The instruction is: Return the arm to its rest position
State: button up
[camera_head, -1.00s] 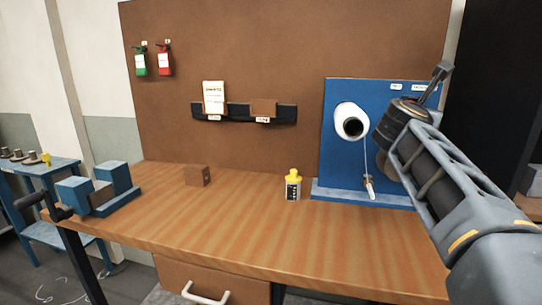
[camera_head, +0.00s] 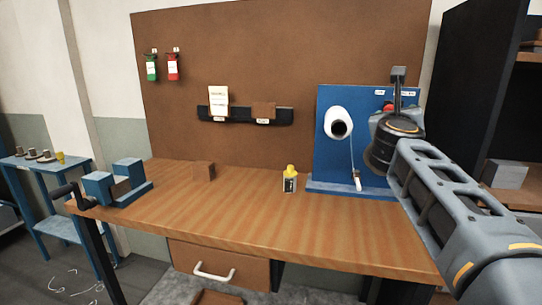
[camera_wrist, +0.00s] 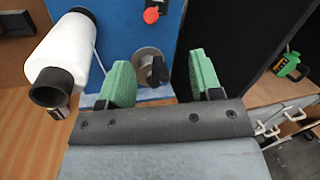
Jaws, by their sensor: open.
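My gripper (camera_wrist: 158,82) shows in the wrist view with its two green fingers apart and nothing between them. In the head view my arm reaches up from the lower right, and its wrist stands in front of the right part of the blue panel (camera_head: 328,112). The fingertips are hard to make out there. The white spool (camera_head: 339,122) is mounted on the panel, left of my wrist, and a thread runs down from it. The spool also shows at the left of the wrist view (camera_wrist: 62,50). A red knob (camera_wrist: 151,15) is on the panel there.
The wooden workbench (camera_head: 230,220) has a yellow-capped bottle (camera_head: 290,180), a brown block (camera_head: 204,171) and a blue vise (camera_head: 120,183). A dark shelf unit (camera_head: 470,90) stands to the right of the panel. The middle of the bench top is clear.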

jog(key=s+a+f+n+g+y+p, duration=0.25)
jog(key=a+f+n+y+p, duration=0.35)
jog(key=n, duration=0.7)
jog(key=s+a+f+n+g+y+p, duration=0.1)
jog(key=s+a+f+n+y+p, duration=0.25)
jog(key=a+n+y, duration=0.65)
jog(key=s+d+f+n+g+h+p, duration=0.4)
jog(key=s+f+n+g+h, duration=0.3)
jog(key=s+f+n+g, duration=0.3)
jog(key=s+f+n+p, duration=0.1)
jog(key=s+f+n, duration=0.2)
jog(key=s+n, duration=0.2)
jog(key=shift+d, duration=0.2)
jog(key=shift+c, duration=0.2)
